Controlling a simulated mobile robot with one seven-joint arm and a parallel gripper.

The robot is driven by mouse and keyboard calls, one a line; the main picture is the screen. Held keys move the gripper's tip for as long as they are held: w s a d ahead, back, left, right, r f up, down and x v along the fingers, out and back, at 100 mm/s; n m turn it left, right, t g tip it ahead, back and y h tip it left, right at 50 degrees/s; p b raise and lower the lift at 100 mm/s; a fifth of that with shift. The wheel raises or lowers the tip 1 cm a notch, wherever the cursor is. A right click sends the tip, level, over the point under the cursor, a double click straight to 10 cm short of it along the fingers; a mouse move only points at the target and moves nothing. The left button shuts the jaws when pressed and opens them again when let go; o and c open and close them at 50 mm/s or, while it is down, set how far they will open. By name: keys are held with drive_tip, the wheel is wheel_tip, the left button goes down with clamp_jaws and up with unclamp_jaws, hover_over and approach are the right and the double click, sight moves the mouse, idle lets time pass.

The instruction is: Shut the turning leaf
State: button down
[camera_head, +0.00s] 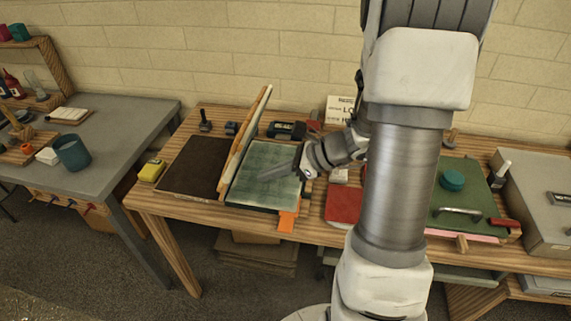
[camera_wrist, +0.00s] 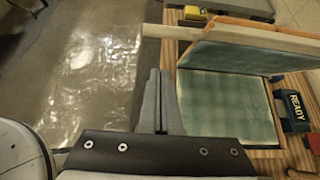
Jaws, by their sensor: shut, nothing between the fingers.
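The turning leaf (camera_head: 246,137) is a wood-edged panel standing steeply up between a dark brown panel (camera_head: 190,166) and a green bed (camera_head: 262,195). In the head view I see it nearly edge-on, its top tilted slightly right. In the wrist view the raised leaf (camera_wrist: 250,50) shows a green face, with the pale green bed (camera_wrist: 225,110) below it. My gripper (camera_head: 266,176) is shut and empty, over or in front of the bed, right of the leaf. In the wrist view its fingertips (camera_wrist: 160,72) are apart from the leaf. Their height above the bed is unclear.
An orange tab (camera_head: 287,221) sticks out at the bed's front edge. A dark block marked READY (camera_wrist: 293,110) stands beside the bed. A yellow box (camera_head: 152,171) sits at the table's left edge. A red pad (camera_head: 343,205) lies right of the bed, partly behind my arm.

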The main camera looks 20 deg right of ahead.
sight(241, 153)
drive_tip(key=shift+w+a+f+p, duration=0.1)
drive_tip(key=shift+w+a+p, duration=0.05)
drive_tip(key=shift+w+a, duration=0.5)
drive_tip(key=shift+w+a+p, duration=0.2)
drive_tip(key=shift+w+a, duration=0.25)
drive_tip(key=shift+a, duration=0.4)
drive_tip(key=shift+w+a+f+p, duration=0.1)
drive_tip(key=shift+w+a+p, duration=0.05)
drive_tip(key=shift+w+a, duration=0.5)
drive_tip(key=shift+s+a+r, duration=0.1)
drive_tip(key=shift+r, duration=0.05)
